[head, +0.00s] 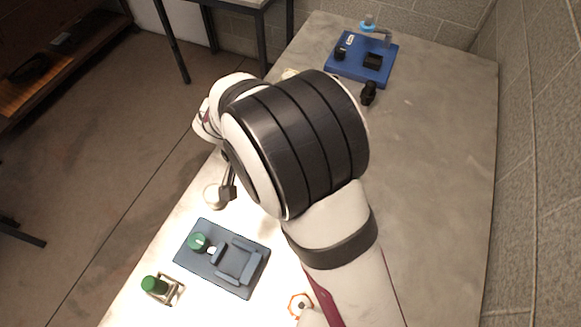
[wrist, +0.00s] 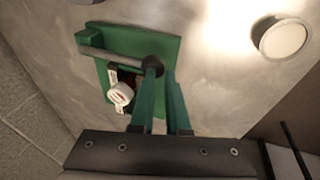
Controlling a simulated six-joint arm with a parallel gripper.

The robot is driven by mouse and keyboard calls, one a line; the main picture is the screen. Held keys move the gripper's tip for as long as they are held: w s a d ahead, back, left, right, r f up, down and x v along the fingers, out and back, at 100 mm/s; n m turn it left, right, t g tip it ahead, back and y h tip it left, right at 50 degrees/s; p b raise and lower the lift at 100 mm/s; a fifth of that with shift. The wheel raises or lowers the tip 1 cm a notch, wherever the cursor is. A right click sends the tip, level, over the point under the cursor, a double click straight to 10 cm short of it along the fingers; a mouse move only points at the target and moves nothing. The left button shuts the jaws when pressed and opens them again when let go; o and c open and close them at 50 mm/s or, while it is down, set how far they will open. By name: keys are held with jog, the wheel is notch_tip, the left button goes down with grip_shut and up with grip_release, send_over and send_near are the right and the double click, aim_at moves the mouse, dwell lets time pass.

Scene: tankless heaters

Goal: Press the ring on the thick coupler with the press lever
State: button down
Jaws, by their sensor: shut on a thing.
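In the wrist view, the green press (wrist: 120,44) stands on the table, with a grey lever rod (wrist: 105,55) ending in a black ball knob (wrist: 152,66). My gripper (wrist: 161,72) has its two long green fingers closed at the knob. A white, round-mouthed part (wrist: 122,94), apparently the thick coupler, sits in the press beside the lever. Its mouth looks brownish inside; I cannot make out a separate ring. In the head view my arm hides the press and the coupler, and the fingertips cannot be clearly made out.
A blue fixture (head: 343,68) and black part (head: 369,92) are far. The table's right side is clear.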

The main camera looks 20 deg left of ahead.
jog(key=shift+d+f, duration=0.2)
jog(key=a+v, duration=0.1)
jog(key=v, duration=1.3)
jog(key=shift+a, duration=0.3)
jog(key=shift+w, duration=0.1)
jog(key=s+d+r+m+g+y, duration=0.1)
jog(key=d+r+m+g+y, duration=0.2)
jog(key=d, duration=1.9)
jog(key=s+d+f+m+y, duration=0.1)
jog(key=s+d+f+m, duration=0.1)
jog(key=s+d, duration=0.5)
jog(key=s, duration=0.3)
jog(key=shift+f+m+t+y, duration=0.15)
jog(key=shift+m+t+y, duration=0.25)
